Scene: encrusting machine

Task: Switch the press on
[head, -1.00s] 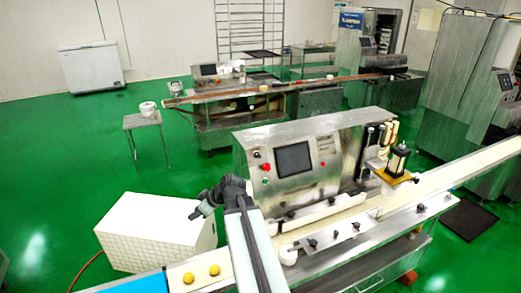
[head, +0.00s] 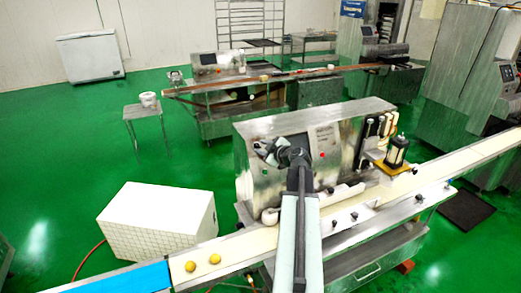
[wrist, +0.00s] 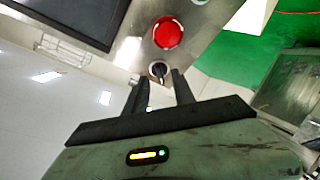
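The press (head: 345,135) is the steel machine at centre right. In the wrist view a black rotary knob (wrist: 158,70) sits on its steel panel, just below a round red button (wrist: 167,33). My gripper (wrist: 158,84) is open and empty, with one finger on each side of the knob in the picture. I cannot tell whether either finger touches it.
A dark screen (wrist: 75,18) is beside the button in the wrist view. A white box (head: 155,225) stands on the floor to the left.

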